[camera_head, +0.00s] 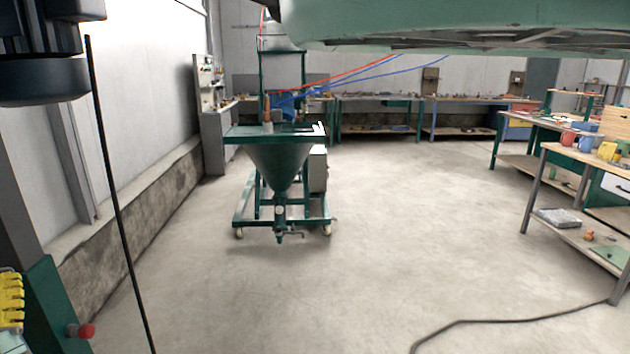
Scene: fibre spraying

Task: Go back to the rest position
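My gripper does not show in this view. A dark, rounded part fills the upper left corner; I cannot tell whether it is part of my arm. A green wheeled machine (278,170) with a cone-shaped hopper stands upright on the floor, left of centre. An orange-brown tool-like object (267,108) rests upright at its top. Red and blue hoses (345,77) run from the machine up to the right. A large pale green body (450,22) hangs across the upper right, its underside visible and its top cut off.
Workbenches with tools line the back wall (375,98) and right side (590,160). A thin black cable or rod (112,195) crosses the left. A red knob (87,331) is at lower left. A dark cable (510,321) lies on the floor. The middle floor is clear.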

